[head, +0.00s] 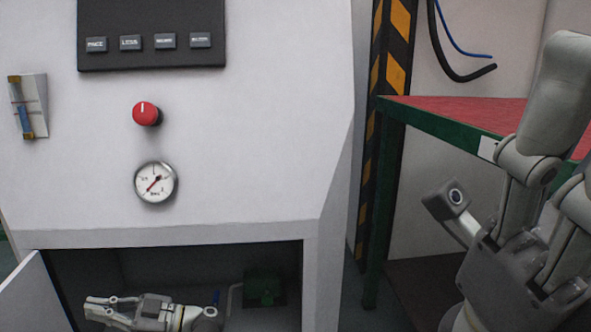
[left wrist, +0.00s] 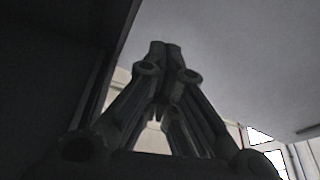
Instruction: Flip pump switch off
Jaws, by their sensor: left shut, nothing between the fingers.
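The grey generator cabinet (head: 250,160) fills the left and middle of the head view. No part in view is clearly recognisable as the pump switch. My left gripper (head: 88,306) is inside the open lower compartment, its fingers pointing left. It is shut and empty; its fingers meet in the left wrist view (left wrist: 165,48). A dark green pump-like unit (head: 263,287) is behind it to the right. My right gripper (head: 500,150) is at the right, fingers spread.
A compartment door (head: 30,300) stands open at the lower left. A dark panel (head: 150,15) with several buttons is above the knob. A red-topped green table (head: 465,115) and a yellow-black striped post (head: 395,70) stand at the right. The compartment interior is dark and tight around my left gripper.

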